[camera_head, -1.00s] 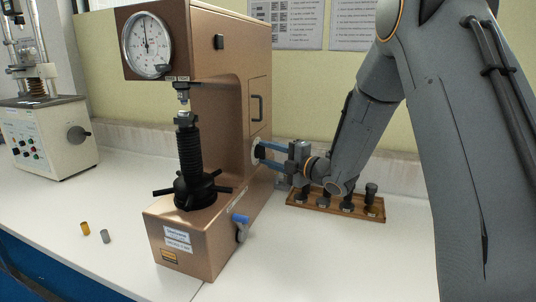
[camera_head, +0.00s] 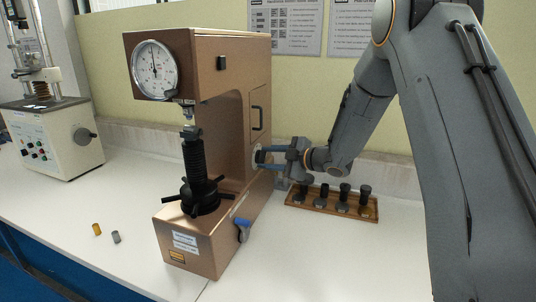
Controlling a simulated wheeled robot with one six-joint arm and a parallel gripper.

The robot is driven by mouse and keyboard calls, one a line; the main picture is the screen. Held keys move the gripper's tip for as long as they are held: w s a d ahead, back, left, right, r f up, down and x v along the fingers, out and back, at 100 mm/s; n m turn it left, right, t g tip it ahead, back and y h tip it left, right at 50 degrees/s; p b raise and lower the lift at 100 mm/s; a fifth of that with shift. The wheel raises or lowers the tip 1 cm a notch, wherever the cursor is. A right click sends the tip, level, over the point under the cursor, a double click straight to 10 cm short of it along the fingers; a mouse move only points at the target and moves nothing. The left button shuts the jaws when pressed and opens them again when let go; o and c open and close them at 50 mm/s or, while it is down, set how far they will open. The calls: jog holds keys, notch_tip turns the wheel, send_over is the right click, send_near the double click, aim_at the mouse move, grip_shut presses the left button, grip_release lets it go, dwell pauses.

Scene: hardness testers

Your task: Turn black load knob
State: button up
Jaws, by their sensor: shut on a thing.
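The bronze-coloured hardness tester (camera_head: 233,85) stands on the white bench, with a round dial at its upper left and a black screw column with a spoked handwheel below. My gripper (camera_head: 264,157) reaches in from the right to the tester's right side. Its blue fingers are shut on the load knob there. The black of the knob is mostly hidden by the fingers; a pale round plate (camera_head: 256,156) shows behind them.
A wooden rack (camera_head: 331,206) with several dark pieces stands right of the tester, below my gripper. A brass cylinder (camera_head: 97,229) and a grey cylinder (camera_head: 116,237) stand at the front left. Another tester (camera_head: 50,140) is far left.

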jog(key=shift+m+p, duration=0.3)
dwell(0.4)
jog(key=o, duration=1.1)
jog(key=shift+c, duration=0.2)
jog(key=b+v, duration=0.1)
jog(key=v, duration=0.7)
jog(key=shift+b, duration=0.4)
jog(key=shift+w+a, duration=0.1)
